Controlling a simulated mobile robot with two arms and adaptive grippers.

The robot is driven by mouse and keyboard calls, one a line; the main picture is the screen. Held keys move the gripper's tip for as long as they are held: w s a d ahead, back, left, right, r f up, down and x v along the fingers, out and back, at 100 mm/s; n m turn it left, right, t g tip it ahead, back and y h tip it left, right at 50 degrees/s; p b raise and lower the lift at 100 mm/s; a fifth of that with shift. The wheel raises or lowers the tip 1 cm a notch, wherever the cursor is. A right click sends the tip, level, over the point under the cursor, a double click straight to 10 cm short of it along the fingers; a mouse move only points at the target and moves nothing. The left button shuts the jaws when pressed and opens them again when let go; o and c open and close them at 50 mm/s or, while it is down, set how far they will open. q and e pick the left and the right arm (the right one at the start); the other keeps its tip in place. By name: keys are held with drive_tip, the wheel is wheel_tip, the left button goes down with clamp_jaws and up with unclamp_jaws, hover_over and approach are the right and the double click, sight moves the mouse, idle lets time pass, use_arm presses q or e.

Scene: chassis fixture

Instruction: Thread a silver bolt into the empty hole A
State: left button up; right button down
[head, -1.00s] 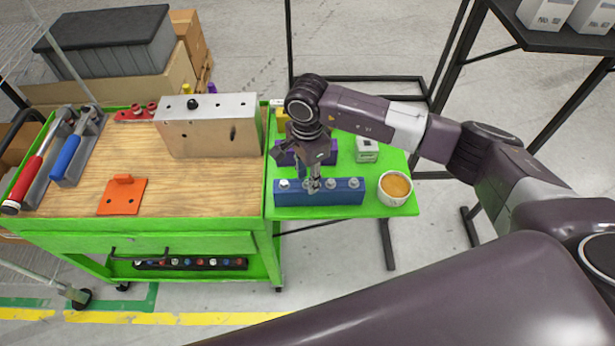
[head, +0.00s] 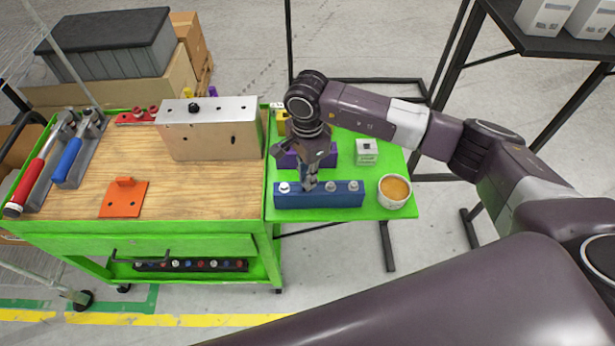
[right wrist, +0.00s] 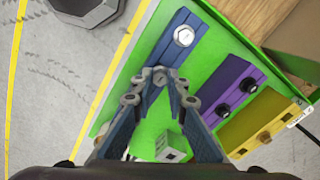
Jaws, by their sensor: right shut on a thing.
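My right gripper (head: 309,184) is over the blue rack (head: 318,201) on the green side shelf. Its fingers are shut on a silver bolt at the rack; the fingertips mostly hide this bolt. In the right wrist view the fingertips (right wrist: 160,78) meet over the rack (right wrist: 165,50), near another silver bolt (right wrist: 183,37). Other silver bolts stand in the rack at its left end (head: 284,187) and right (head: 353,186). The metal chassis block (head: 215,139) stands on the wooden top, with a black bolt (head: 194,107) on its upper face. I cannot tell which hole is A. My left gripper is out of view.
A purple rack (head: 325,155) and a yellow rack (head: 281,124) are behind the blue one. A small white box (head: 367,151) and a cup with orange contents (head: 394,191) are on the right. An orange bracket (head: 123,197) lies on the cart's wooden top.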

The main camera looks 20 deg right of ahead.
drive_tip(key=shift+r+p, duration=0.95)
drive_tip(key=shift+r, duration=1.65)
